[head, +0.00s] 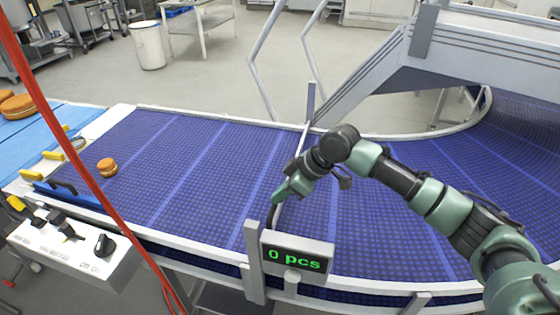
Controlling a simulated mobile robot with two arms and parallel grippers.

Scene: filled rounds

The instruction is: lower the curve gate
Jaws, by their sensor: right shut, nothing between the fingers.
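The curve gate (302,138) shows as a thin pale bar crossing the blue conveyor belt between a far blue-grey post (311,100) and a near grey post (252,265). My right gripper (279,193) is shut and empty, over the belt at the gate's line. The gripper and its wrist hide the middle of the bar. I cannot tell whether the fingers touch the gate or how high the bar sits. My left gripper is not in view.
A counter display (297,255) reads "0 pcs" at the near rail. A filled round (107,167) lies at the belt's left. A control box (75,250) with knobs and a red cord (75,140) are at left. The belt (480,165) curves away right, clear.

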